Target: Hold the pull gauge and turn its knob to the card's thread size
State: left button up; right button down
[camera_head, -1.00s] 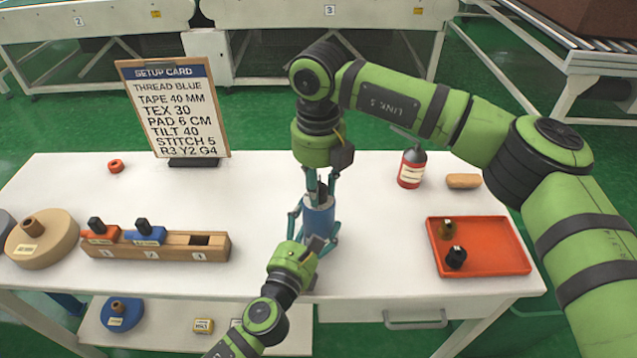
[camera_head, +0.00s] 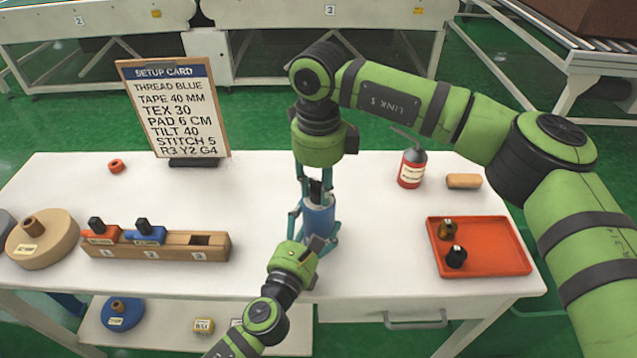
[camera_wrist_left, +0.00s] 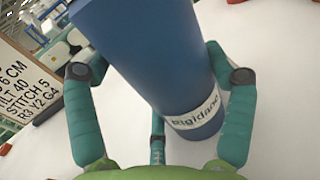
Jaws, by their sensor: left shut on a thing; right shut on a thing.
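The pull gauge (camera_head: 319,219) is a blue cylinder standing upright near the middle of the white table. It fills much of the left wrist view (camera_wrist_left: 150,60), with a white label near its lower end. My left gripper (camera_head: 318,242) is shut around its body from the front. My right gripper (camera_head: 314,188) points down from above and is shut on the dark knob (camera_head: 315,190) at its top; the knob is mostly hidden by the fingers, so its setting cannot be read. The setup card (camera_head: 176,108) stands at the back left and reads TEX 30, thread blue.
A wooden block (camera_head: 180,248) with red and blue pieces stands at the left, beside a tan disc (camera_head: 42,240). An orange tray (camera_head: 490,262) with two small knobs lies at the right.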

aim_at(319, 181)
pick_arm(q)
jog(key=shift+d+r, duration=0.15)
jog(key=shift+r, duration=0.1)
pick_arm(e)
jog(key=shift+w+n, duration=0.1)
jog(key=shift+n, duration=2.1)
pick_arm(q)
jog(key=shift+s, duration=0.1)
pick_arm(e)
jog(key=c, duration=0.9)
grip_release()
pick_arm(q)
jog(key=shift+f, duration=0.1)
pick_arm(e)
notch_tip(319, 181, up, 12)
